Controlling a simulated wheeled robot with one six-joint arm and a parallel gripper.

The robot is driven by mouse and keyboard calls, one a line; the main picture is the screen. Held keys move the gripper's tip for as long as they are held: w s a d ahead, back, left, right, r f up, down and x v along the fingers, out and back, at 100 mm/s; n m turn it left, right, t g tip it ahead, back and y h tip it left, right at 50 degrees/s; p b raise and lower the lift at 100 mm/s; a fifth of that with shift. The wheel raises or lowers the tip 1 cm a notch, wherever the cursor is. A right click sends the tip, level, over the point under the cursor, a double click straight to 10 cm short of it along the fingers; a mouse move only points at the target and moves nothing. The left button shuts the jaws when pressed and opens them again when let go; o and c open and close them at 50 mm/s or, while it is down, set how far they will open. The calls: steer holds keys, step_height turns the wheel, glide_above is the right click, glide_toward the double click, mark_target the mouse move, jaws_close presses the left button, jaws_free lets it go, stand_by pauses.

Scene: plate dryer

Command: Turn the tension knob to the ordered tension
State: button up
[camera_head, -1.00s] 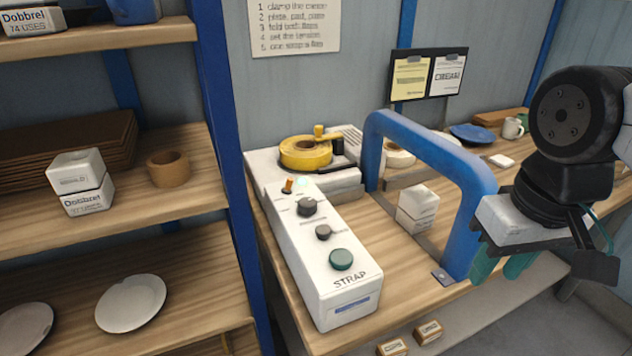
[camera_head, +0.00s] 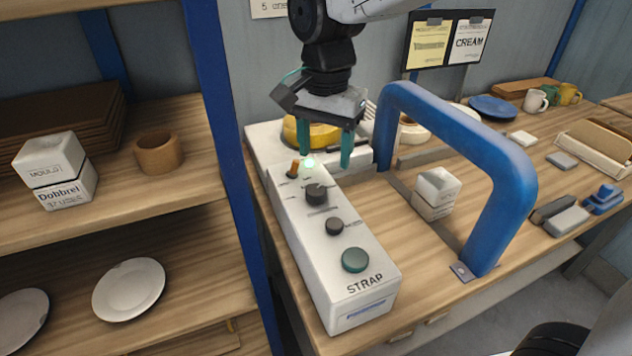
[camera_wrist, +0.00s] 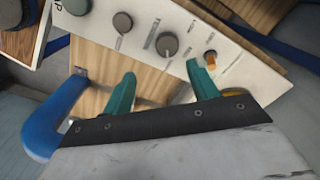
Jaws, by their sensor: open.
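The white strapping machine (camera_head: 330,285), marked STRAP, has a larger dark knob (camera_head: 316,194) and a smaller dark knob (camera_head: 334,226). Their labels are too small to read, so I cannot tell which sets tension. Both the larger knob (camera_wrist: 167,44) and the smaller knob (camera_wrist: 122,22) show in the wrist view. My gripper (camera_head: 326,157) points down above the machine's far end, open and empty, its green fingers apart. In the wrist view my gripper (camera_wrist: 160,76) is near the larger knob, with no finger around it. Two cards (camera_head: 448,42) hang behind; one reads CREAM.
A green button (camera_head: 355,260) is nearer the front. A blue arch (camera_head: 455,115) rises to the right over a white box (camera_head: 436,194). A blue shelf post (camera_head: 228,150) stands left.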

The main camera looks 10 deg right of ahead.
mark_target(316, 189)
steer(key=shift+w+a+f, duration=0.25)
steer(key=shift+a+f, duration=0.05)
steer(key=shift+a, duration=0.3)
steer(key=shift+a+f, duration=0.15)
steer(key=shift+f, duration=0.2)
step_height(316, 189, down, 7)
steer(key=c, duration=1)
